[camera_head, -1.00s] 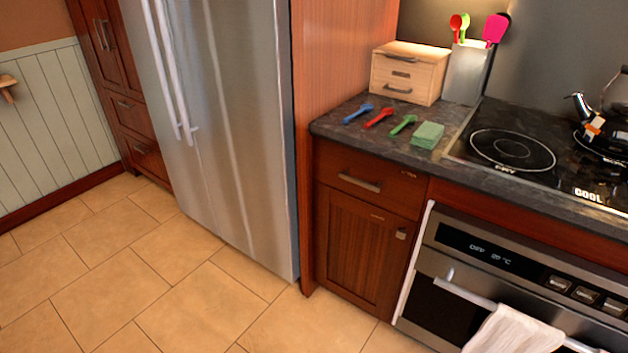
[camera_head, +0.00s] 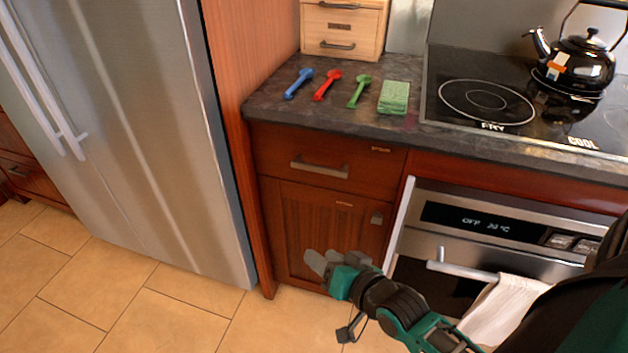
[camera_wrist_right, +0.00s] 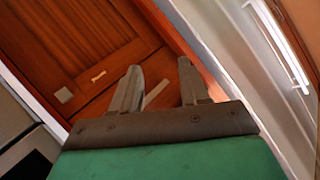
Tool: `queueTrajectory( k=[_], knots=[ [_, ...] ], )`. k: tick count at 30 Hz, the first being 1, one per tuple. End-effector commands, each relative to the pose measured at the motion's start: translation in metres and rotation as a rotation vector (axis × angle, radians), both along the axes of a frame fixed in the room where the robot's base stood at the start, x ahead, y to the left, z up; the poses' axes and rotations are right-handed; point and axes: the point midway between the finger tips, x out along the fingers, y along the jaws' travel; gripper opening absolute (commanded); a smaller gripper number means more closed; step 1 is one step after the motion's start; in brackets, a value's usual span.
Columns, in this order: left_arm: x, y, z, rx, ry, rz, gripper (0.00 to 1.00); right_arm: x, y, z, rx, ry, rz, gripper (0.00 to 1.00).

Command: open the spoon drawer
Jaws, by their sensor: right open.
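A dark reddish wooden drawer (camera_head: 285,145) with a grey bar handle (camera_head: 318,167) is shut under the counter's left end. Its small label is too small to read. The handle also shows between my fingers in the right wrist view (camera_wrist_right: 155,93). Blue (camera_head: 298,83), red (camera_head: 327,86) and green (camera_head: 359,91) spoons lie on the counter above it. My right gripper (camera_head: 318,262) is open and empty, below the drawer handle in the head view, in front of the lower cabinet door. The wrist view shows its two fingers apart (camera_wrist_right: 160,68). My left gripper is out of view.
A steel fridge (camera_head: 150,130) stands left of the cabinet. An oven (camera_head: 500,235) with a towel (camera_head: 505,300) is at the right. A small wooden drawer box (camera_head: 343,28), a green sponge stack (camera_head: 394,97) and a kettle (camera_head: 580,62) are above.

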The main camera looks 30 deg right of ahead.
Motion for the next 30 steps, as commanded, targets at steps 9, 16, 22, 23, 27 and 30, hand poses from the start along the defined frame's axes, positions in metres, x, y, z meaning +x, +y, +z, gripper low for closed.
queueTrajectory(
  k=[9, 16, 22, 23, 27, 30],
  knots=[
    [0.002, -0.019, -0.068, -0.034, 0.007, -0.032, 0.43, 0.058, -0.086, 0.016, 0.781, -0.281, -0.307, 0.45],
    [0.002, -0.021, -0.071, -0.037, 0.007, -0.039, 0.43, 0.069, -0.105, 0.032, 0.975, -0.348, -0.340, 0.45],
    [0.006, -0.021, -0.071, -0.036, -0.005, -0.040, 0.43, 0.092, -0.107, 0.033, 0.980, -0.349, -0.341, 0.45],
    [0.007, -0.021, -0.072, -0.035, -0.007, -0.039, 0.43, 0.098, -0.107, 0.033, 0.979, -0.349, -0.341, 0.45],
    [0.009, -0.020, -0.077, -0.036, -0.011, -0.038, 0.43, 0.123, -0.109, 0.032, 0.977, -0.348, -0.340, 0.45],
    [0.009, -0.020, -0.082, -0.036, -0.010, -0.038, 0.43, 0.141, -0.111, 0.032, 0.977, -0.349, -0.341, 0.45]
  ],
)
